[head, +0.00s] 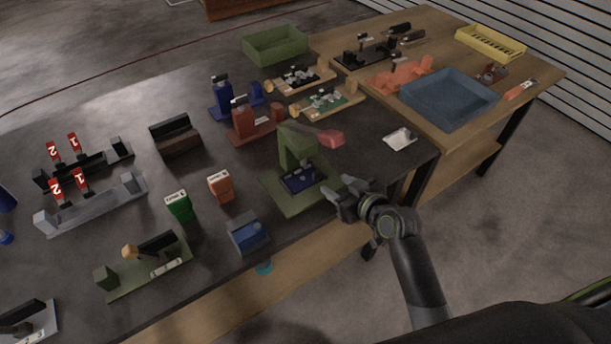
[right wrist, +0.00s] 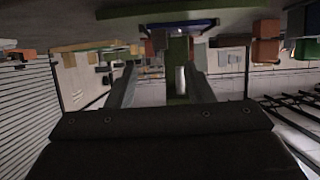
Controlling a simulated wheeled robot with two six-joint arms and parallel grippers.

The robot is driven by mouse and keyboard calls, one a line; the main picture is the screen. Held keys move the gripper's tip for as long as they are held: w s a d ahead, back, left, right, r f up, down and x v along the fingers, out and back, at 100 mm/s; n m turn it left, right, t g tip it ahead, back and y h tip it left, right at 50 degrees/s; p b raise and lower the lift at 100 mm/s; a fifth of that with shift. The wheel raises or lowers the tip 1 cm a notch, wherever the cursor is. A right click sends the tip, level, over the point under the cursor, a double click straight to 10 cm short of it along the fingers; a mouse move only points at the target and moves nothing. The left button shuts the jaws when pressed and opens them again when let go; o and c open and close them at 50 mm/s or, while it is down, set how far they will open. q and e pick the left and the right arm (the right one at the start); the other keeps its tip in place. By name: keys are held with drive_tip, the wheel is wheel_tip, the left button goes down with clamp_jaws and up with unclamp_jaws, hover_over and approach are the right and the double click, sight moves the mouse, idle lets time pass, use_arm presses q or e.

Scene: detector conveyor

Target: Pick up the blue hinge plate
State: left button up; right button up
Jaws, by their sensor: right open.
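A dark blue plate (head: 303,180), which looks like the hinge plate, lies on the base of a green press-like fixture (head: 290,146) near the front edge of the dark table. A blue strip (right wrist: 182,26) near the top of the right wrist view may be the same plate; I cannot tell for sure. My right gripper (head: 339,187) is open and empty, just right of the fixture's base and apart from the plate. In the right wrist view its fingers (right wrist: 162,72) stand apart, with a green post seen between them. My left gripper is not in view.
The fixture's lever with a red knob (head: 330,138) sticks out above and behind my right gripper. A blue box (head: 248,235) and orange block (head: 221,186) stand left. A wooden table (head: 545,70) with a blue-grey bin (head: 447,122) is at the right.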

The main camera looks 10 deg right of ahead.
sight(318, 172)
drive_tip(key=x, duration=0.4)
drive_tip(key=shift+w+p, duration=0.15)
drive_tip(key=shift+p, duration=0.15)
drive_tip(key=shift+w+a+f, duration=0.1)
drive_tip(key=shift+w+f, duration=0.05)
drive_tip(key=shift+w, duration=0.15)
drive_tip(key=shift+w+a+f+p, duration=0.1)
drive_tip(key=shift+w+a+p, duration=0.15)
drive_tip(key=shift+w, duration=0.25)
drive_tip(key=shift+p+x, duration=0.4)
drive_tip(key=shift+x, duration=1.6)
drive_tip(key=shift+f, duration=0.1)
clamp_jaws()
